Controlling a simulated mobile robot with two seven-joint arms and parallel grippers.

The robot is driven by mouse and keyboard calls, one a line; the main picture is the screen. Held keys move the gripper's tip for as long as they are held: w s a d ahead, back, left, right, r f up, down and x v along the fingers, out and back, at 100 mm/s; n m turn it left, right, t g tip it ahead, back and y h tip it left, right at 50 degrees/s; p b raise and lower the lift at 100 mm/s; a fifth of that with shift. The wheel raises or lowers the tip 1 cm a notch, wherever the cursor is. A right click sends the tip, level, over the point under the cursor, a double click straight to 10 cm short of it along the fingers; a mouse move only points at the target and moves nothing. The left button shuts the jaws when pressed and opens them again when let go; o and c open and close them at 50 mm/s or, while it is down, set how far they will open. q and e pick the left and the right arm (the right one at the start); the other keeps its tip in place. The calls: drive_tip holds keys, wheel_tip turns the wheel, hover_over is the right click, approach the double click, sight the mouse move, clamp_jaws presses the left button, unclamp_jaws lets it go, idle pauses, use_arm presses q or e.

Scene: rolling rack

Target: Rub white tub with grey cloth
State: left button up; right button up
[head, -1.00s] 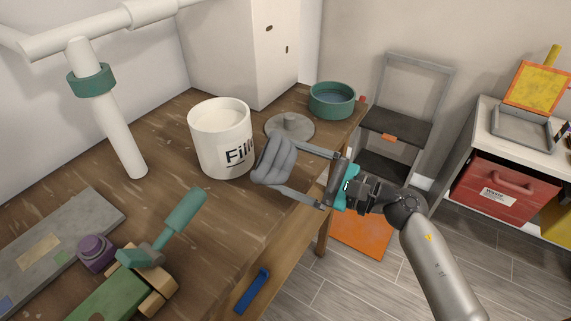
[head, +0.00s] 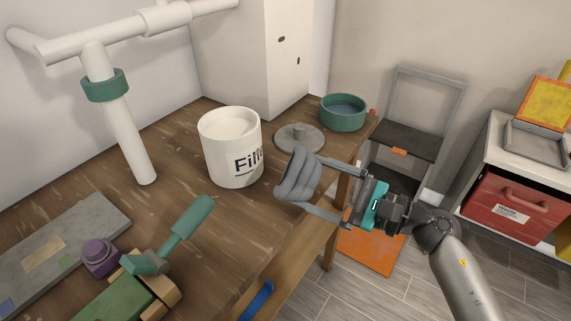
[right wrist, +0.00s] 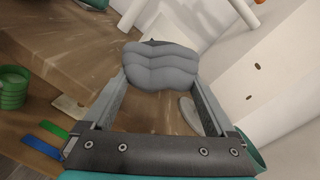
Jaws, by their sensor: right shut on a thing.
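The white tub (head: 222,163), lettered "Fill" in black, stands upright on the wooden workbench (head: 190,210) in the head view. My right gripper (head: 312,188) is shut on the bunched grey cloth (head: 298,174), just right of the tub. A small gap shows between cloth and tub. In the right wrist view the cloth (right wrist: 160,66) sits between the two fingertips (right wrist: 160,72), and part of the white tub seems hidden behind it. My left gripper is not in view.
A green-handled tool (head: 180,235), a purple knob (head: 98,257) and a white pipe (head: 125,140) are at the left. A step stool (head: 404,130) stands beyond the bench.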

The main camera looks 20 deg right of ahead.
sight(284, 171)
drive_tip(key=shift+w+a+r, duration=0.1)
drive_tip(key=shift+w+a, duration=0.4)
drive_tip(key=x, duration=0.3)
drive_tip(key=shift+x, duration=0.85)
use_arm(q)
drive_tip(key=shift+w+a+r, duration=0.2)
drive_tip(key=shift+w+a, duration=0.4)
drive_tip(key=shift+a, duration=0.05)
use_arm(e)
drive_tip(key=shift+a, duration=0.1)
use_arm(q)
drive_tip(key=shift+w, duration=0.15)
use_arm(e)
drive_tip(key=shift+w+a, duration=0.15)
drive_tip(key=shift+w, duration=0.1)
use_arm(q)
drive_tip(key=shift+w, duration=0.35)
use_arm(e)
drive_tip(key=shift+w+a, duration=0.15)
drive_tip(key=shift+w, duration=0.05)
